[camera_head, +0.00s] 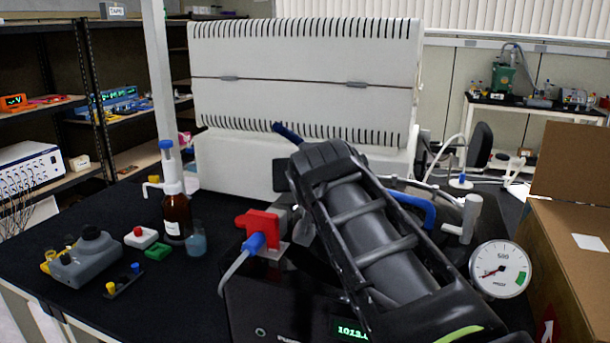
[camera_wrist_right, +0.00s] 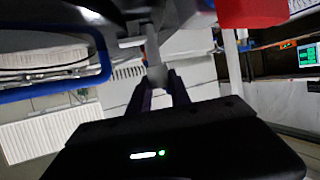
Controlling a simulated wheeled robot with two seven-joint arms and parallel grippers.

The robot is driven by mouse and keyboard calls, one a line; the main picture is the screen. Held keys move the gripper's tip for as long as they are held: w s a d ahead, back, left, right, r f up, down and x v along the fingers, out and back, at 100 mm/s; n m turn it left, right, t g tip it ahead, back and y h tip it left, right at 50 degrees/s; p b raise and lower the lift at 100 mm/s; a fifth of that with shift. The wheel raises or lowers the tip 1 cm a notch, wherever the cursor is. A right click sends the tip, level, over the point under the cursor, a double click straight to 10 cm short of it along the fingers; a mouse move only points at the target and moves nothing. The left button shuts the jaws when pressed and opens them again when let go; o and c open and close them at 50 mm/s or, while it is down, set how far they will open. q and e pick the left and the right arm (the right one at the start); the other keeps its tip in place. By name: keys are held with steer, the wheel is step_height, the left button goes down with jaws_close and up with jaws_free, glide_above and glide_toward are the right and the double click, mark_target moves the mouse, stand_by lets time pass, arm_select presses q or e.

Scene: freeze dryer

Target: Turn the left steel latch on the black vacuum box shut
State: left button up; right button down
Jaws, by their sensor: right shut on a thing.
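The black vacuum box (camera_head: 270,300) stands at the bottom centre of the head view, largely covered by my right arm. Its left steel latch is hidden behind that arm in the head view. In the right wrist view a pale grey latch stem (camera_wrist_right: 153,45) comes down between the two dark fingers of my right gripper (camera_wrist_right: 158,82), which is shut on it. My left gripper is not in view.
A red valve handle (camera_head: 258,220) with a blue fitting sits close left of my right arm. A blue bar handle (camera_head: 415,205) and a dial gauge (camera_head: 500,269) are to the right. A brown bottle (camera_head: 176,215) and small items stand on the left bench. A cardboard box (camera_head: 575,250) is at far right.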

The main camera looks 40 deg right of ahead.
steer(key=c, duration=1.2)
jaws_free()
steer(key=shift+s, duration=0.1)
steer(key=v, duration=0.7)
steer(key=shift+s+a+b, duration=0.2)
steer(key=shift+b, duration=0.15)
steer(key=shift+r, duration=0.15)
